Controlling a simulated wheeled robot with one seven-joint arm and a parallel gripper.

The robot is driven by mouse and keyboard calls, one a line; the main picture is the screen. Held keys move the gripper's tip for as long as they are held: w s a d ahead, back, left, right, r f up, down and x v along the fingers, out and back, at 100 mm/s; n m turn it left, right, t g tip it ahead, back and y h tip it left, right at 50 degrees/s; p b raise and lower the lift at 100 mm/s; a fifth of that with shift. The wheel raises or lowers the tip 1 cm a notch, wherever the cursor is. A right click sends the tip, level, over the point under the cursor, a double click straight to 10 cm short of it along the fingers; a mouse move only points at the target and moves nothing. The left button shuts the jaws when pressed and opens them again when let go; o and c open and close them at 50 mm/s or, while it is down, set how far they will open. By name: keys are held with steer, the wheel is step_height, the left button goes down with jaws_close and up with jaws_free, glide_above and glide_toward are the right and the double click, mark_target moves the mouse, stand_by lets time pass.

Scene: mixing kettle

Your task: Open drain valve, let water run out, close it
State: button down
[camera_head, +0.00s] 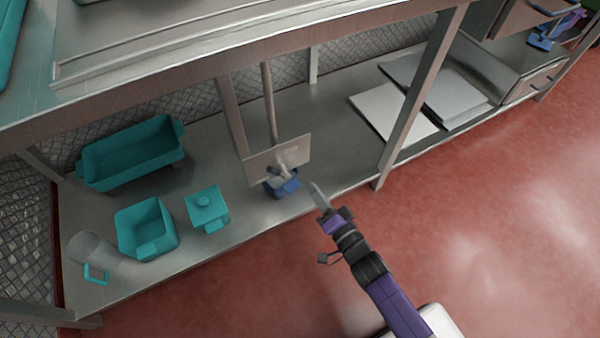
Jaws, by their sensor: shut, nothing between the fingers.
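A blue fitting with a light grey handle, apparently the drain valve (283,184), sits low at the foot of a metal plate (279,160) under the counter. A vertical drain pipe (270,103) comes down behind the plate. The handle's exact position is too small to tell. My gripper (318,191) is shut and empty, just to the right of the valve and apart from it, near the shelf's front edge. My purple and black arm reaches up from the lower right. No running water is visible.
On the lower shelf (330,135) at left are a long teal tray (130,155), a teal square container (146,228), a teal lidded box (206,209) and a clear jug (90,255) with a teal handle. A metal post (415,100) stands right of the valve. Red floor (480,220) is open at right.

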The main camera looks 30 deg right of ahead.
mark_target(278, 173)
steer(key=w+a+f+b, duration=0.1)
steer(key=w+a+b, duration=0.1)
steer(key=w, duration=0.3)
steer(key=w+a+f+b, duration=0.1)
steer(key=w+a+b, duration=0.1)
steer(key=w+b, duration=0.3)
steer(key=shift+w+f, duration=0.25)
